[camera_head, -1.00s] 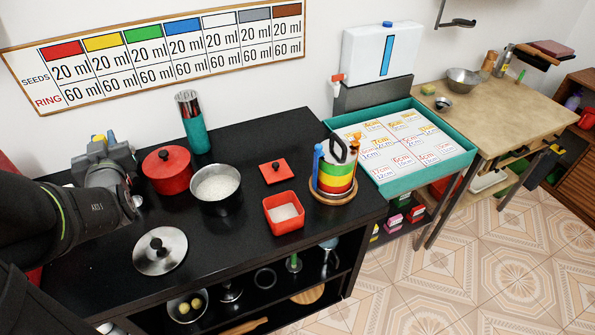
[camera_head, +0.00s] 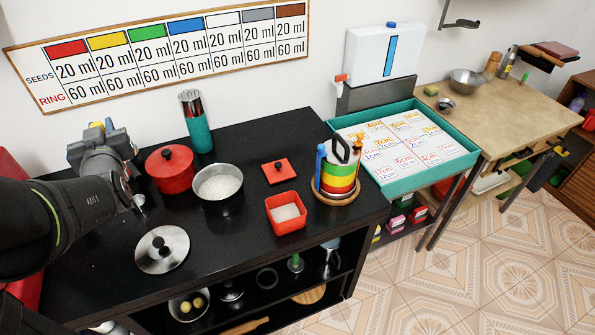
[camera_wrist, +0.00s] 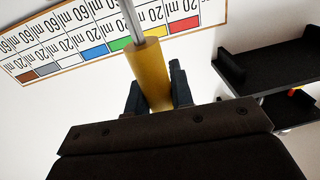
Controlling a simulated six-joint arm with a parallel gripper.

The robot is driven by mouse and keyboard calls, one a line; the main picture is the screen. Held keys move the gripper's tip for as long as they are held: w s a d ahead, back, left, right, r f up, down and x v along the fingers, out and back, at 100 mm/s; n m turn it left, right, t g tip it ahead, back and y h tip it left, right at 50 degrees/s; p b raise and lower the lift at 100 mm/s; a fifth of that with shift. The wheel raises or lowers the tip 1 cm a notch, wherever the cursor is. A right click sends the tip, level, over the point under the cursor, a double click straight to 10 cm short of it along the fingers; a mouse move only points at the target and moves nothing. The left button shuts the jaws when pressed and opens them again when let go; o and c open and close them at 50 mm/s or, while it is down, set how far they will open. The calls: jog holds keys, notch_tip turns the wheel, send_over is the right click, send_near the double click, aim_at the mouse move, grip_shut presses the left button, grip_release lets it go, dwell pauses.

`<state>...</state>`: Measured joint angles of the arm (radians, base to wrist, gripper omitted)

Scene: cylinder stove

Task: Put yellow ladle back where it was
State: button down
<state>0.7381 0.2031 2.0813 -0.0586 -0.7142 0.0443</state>
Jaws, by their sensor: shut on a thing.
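The yellow ladle (camera_wrist: 149,62) has a thick yellow handle and a thin metal shaft, seen in the wrist view. My gripper (camera_wrist: 157,92) is shut on the handle, with one dark finger on each side. The shaft runs up out of the wrist view, so the bowl is hidden there. In the head view my gripper (camera_head: 106,150) is at the left, left of the red pot. A small yellow patch (camera_head: 97,125) shows behind it, probably the handle. A small metallic bit (camera_head: 139,201) shows below the gripper; I cannot tell whether it is the ladle's bowl.
A lidded red pot (camera_head: 170,176) and an open pot with white contents (camera_head: 219,198) stand on the black counter (camera_head: 225,255). A silver lid (camera_head: 162,262) lies in front. A teal canister with metal contents (camera_head: 199,135) stands behind. Further right are a red box (camera_head: 286,226) and striped rings (camera_head: 340,177).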

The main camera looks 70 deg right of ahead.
jog(key=s+d+f+m+g+h, duration=0.1)
jog(key=s+f+m+g+h, duration=0.2)
jog(key=s, duration=0.9)
jog(key=s+d+f+m+g+h, duration=0.1)
jog(key=s+d+f+m+g, duration=0.2)
jog(key=s, duration=1)
jog(key=s+f+m+g+h, duration=0.2)
jog(key=s+f+g, duration=0.25)
jog(key=s, duration=0.75)
jog(key=w+d+f, duration=0.1)
jog(key=w+f, duration=0.9)
jog(key=w, duration=0.1)
jog(key=shift+w+d, duration=0.25)
jog(key=shift+w, duration=0.05)
jog(key=shift+g, duration=0.25)
